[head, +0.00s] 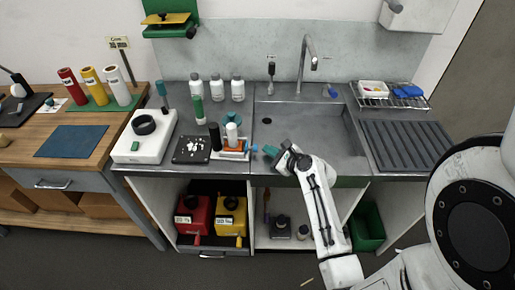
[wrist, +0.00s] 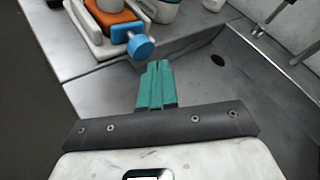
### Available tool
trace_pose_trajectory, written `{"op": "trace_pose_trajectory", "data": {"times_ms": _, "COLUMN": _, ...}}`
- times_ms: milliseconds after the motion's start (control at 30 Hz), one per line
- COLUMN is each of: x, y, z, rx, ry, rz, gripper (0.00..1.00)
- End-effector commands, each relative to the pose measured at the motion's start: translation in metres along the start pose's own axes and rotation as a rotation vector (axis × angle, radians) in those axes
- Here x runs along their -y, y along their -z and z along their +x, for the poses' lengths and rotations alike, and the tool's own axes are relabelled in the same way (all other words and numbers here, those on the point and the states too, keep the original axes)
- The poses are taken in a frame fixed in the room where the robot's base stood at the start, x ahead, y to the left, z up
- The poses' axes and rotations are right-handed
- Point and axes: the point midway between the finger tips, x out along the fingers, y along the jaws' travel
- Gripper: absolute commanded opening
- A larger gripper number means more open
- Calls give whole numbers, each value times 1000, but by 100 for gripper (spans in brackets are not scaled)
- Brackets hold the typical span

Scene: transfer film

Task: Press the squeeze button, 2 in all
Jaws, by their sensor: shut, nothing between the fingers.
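A small white stand (head: 232,153) with an orange part sits on the steel counter, left of the sink. A blue round button (head: 253,147) sticks out of its right side on a short stem; I take it for the squeeze button. In the wrist view the blue button (wrist: 141,47) is just ahead and slightly left of my fingertips, with a small gap. My gripper (head: 270,151) has teal fingers and is over the sink's left front edge. In the wrist view my gripper (wrist: 158,66) is shut and empty, its fingers side by side.
The sink (head: 335,140) with its tap (head: 303,60) lies right of my gripper. Red (head: 193,213) and yellow (head: 231,215) canisters are under the counter.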

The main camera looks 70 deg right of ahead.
Motion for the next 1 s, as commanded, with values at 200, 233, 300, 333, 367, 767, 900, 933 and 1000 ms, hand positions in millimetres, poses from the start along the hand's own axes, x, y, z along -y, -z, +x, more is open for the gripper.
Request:
{"op": "trace_pose_trajectory", "data": {"times_ms": 200, "x": 2, "y": 2, "z": -3, "rx": -1, "ry": 1, "rz": 1, "gripper": 0}}
{"op": "trace_pose_trajectory", "data": {"times_ms": 233, "x": 4, "y": 4, "z": -4, "rx": -1, "ry": 1, "rz": 1, "gripper": 0}}
{"op": "trace_pose_trajectory", "data": {"times_ms": 300, "x": 7, "y": 7, "z": -8, "rx": -1, "ry": 2, "rz": 1, "gripper": 0}}
{"op": "trace_pose_trajectory", "data": {"times_ms": 333, "x": 8, "y": 8, "z": -10, "rx": -1, "ry": 2, "rz": 1, "gripper": 0}}
{"op": "trace_pose_trajectory", "data": {"times_ms": 367, "x": 10, "y": 10, "z": -13, "rx": -2, "ry": 2, "rz": 1, "gripper": 0}}
{"op": "trace_pose_trajectory", "data": {"times_ms": 767, "x": 25, "y": 25, "z": -34, "rx": -1, "ry": 1, "rz": 0, "gripper": 0}}
{"op": "trace_pose_trajectory", "data": {"times_ms": 900, "x": 26, "y": 26, "z": -35, "rx": 0, "ry": 0, "rz": 0, "gripper": 0}}
{"op": "trace_pose_trajectory", "data": {"times_ms": 933, "x": 26, "y": 26, "z": -35, "rx": 0, "ry": 0, "rz": 0, "gripper": 0}}
{"op": "trace_pose_trajectory", "data": {"times_ms": 1000, "x": 26, "y": 25, "z": -35, "rx": 0, "ry": 0, "rz": 0, "gripper": 0}}
